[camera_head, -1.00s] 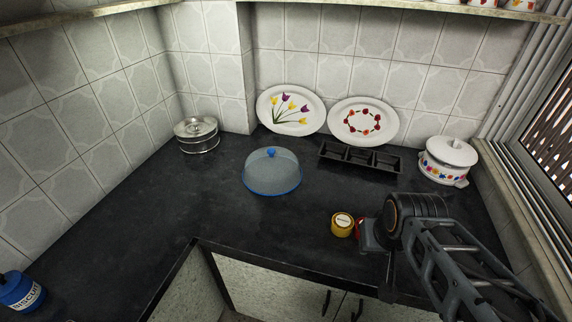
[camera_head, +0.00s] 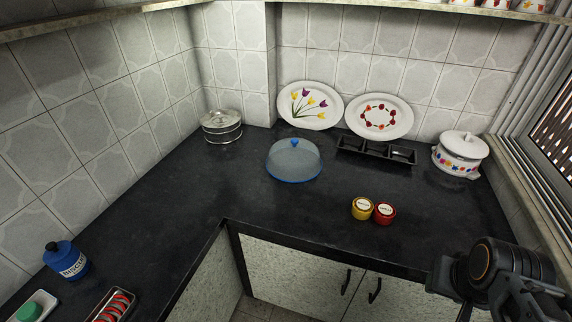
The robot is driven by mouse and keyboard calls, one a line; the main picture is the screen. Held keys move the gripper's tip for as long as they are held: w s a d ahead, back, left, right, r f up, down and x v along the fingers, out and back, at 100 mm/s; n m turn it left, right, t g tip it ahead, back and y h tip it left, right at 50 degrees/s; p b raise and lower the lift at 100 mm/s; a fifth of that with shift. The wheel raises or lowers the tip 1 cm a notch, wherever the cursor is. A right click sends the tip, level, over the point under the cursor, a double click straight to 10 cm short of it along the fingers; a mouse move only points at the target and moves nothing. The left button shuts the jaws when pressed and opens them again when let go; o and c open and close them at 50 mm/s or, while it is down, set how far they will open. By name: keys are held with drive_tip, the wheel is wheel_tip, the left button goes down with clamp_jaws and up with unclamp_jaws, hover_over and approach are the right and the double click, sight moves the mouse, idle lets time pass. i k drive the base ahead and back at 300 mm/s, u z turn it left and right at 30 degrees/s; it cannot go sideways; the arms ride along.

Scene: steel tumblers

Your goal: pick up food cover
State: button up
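The food cover (camera_head: 294,161) is a translucent blue-grey dome with a blue rim and a blue knob on top. It stands upright on the dark countertop (camera_head: 230,185), in front of the tulip plate. My gripper (camera_head: 450,285) is at the lower right, in front of the counter's front edge and well apart from the food cover. Its fingers are dark and partly cut off by the frame, so I cannot see whether they are open or shut.
Yellow and red jars (camera_head: 373,210) stand near the counter's front edge. Behind are a black divided tray (camera_head: 376,151), two plates, a steel container (camera_head: 221,127) and a white pot (camera_head: 460,154). Counter around the cover is clear.

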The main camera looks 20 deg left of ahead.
sight(293, 160)
drive_tip(key=k, duration=1.1)
drive_tip(key=u, duration=0.85)
drive_tip(key=i, duration=0.65)
